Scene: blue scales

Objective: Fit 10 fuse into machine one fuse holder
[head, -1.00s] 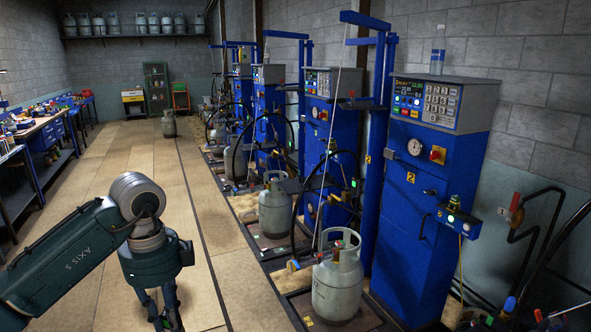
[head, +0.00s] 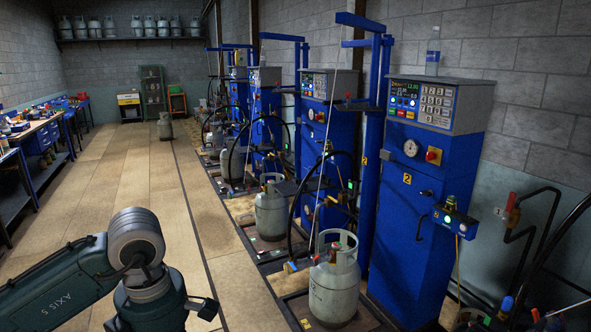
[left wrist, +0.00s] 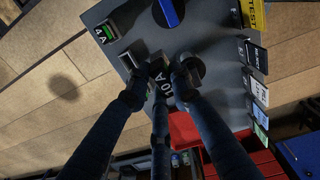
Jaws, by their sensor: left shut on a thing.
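In the left wrist view my left gripper (left wrist: 160,74) is shut on a small grey-brown block, the 10 fuse (left wrist: 157,61), mostly hidden by the fingers. It is over a dark grey board (left wrist: 215,30) by a white "10 A" marking (left wrist: 163,90), which the fingers partly cover. I cannot tell whether the fuse touches the board. A "4 A" piece (left wrist: 104,33) sits at the board's upper left. In the head view my left arm comes in at lower left, its gripper out of frame. The nearest blue machine (head: 418,190) bears a "2". I cannot pick out machine one's fuse holder.
Tags, one reading "TEST" (left wrist: 257,15), line the board's right edge. A red thing (left wrist: 190,130) is below it. A gas cylinder (head: 335,285) stands before the nearest machine. A workbench (head: 40,135) runs along the left. The floor aisle between is mostly clear.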

